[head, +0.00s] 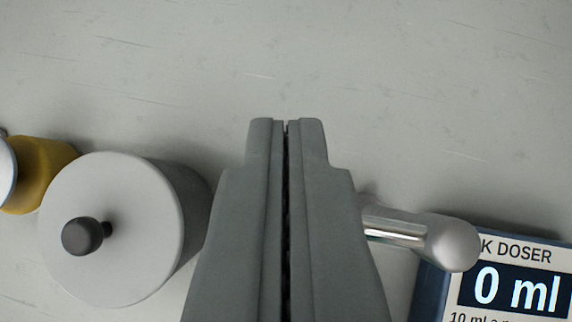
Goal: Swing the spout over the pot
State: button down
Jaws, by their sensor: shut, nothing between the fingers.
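My gripper (286,126) is shut and empty, in the middle of the head view, pointing up the picture. The spout (398,230) is a shiny metal tube just right of my gripper. Its right end is a rounded grey knob (453,243) by the doser. Its left end goes out of sight behind my gripper, and I cannot tell whether they touch. A round, pale, lidded vessel (144,194), which looks like the pot, stands to the left of my gripper. A dark knob (82,237) sits on its lid. I cannot see what lies under the spout's hidden end.
A blue doser box (428,292) at the lower right has a display (515,288) reading 0 ml. A yellow container (42,172) stands at the left edge, close to the pale vessel. The pale grey surface (400,80) beyond my gripper is clear.

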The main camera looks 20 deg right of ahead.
jog(key=shift+s+a+n+y, duration=0.3)
jog(key=shift+s+n+y, duration=0.2)
jog(key=shift+n, duration=0.2)
dwell(0.4)
jog(key=shift+s+a+n+t+y, duration=0.1)
jog(key=shift+s+a+n+y, duration=0.15)
jog(key=shift+s, duration=0.2)
jog(key=shift+s+a+n+t+y, duration=0.1)
jog(key=shift+s+n+y, duration=0.1)
jog(key=shift+s+n, duration=0.25)
jog(key=shift+s+a+n+t+y, duration=0.1)
jog(key=shift+s+a+n+y, duration=0.15)
jog(key=shift+s, duration=0.25)
jog(key=s+d+n+g+y, duration=0.2)
jog(key=s+d+n+y, duration=0.1)
jog(key=s+n+y, duration=0.4)
jog(key=n, duration=0.3)
jog(key=shift+s+n+g, duration=0.2)
jog(key=shift+n+g, duration=0.15)
jog(key=shift+g, duration=0.05)
dwell(0.7)
